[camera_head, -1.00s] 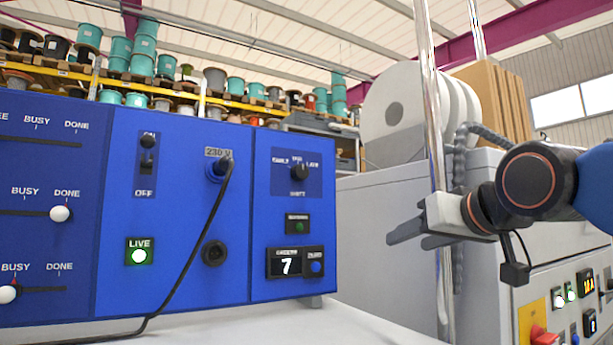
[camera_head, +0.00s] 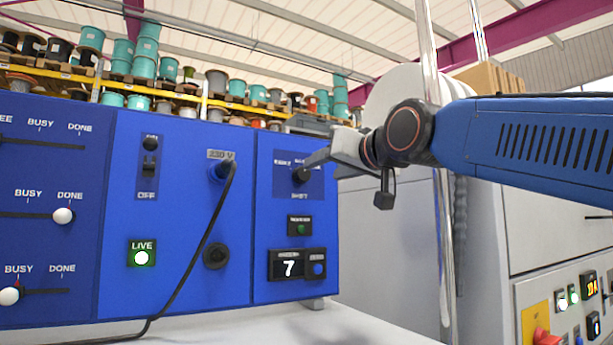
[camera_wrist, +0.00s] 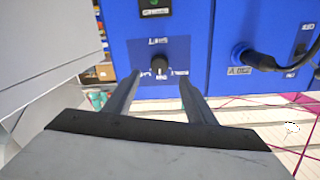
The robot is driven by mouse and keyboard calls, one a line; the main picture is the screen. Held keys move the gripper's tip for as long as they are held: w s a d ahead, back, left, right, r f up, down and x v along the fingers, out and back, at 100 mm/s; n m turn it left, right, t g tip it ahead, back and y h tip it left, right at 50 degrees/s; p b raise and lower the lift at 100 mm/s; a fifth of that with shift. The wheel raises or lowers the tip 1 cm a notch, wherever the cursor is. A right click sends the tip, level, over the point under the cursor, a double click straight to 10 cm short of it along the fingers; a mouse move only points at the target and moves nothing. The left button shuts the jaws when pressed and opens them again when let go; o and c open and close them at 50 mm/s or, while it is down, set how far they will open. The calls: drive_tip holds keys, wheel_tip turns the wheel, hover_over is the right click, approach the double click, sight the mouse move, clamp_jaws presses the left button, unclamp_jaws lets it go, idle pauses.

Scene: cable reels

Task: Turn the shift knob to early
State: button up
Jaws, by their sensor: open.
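The shift knob (camera_head: 300,175) is a small black round knob on a dark blue plate at the upper right of the blue panel. It also shows in the wrist view (camera_wrist: 159,64), which is upside down. A pale pointer line on it appears to aim at the middle mark, though small. The position labels are too blurred to read surely and partly hidden by the fingers in the head view. My gripper (camera_head: 316,161) is open in front of the knob. In the wrist view its fingers (camera_wrist: 160,78) lie to either side of the knob, with nothing between them; contact cannot be told.
A black cable (camera_head: 205,235) hangs from the 230 V socket left of the knob. A chrome pole (camera_head: 437,220) stands right, near my arm. Sliders (camera_head: 63,215) are far left.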

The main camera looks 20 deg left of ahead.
sight(304, 176)
drive_tip(key=x, duration=1)
drive_tip(key=shift+w+a, duration=0.1)
drive_tip(key=c, duration=1)
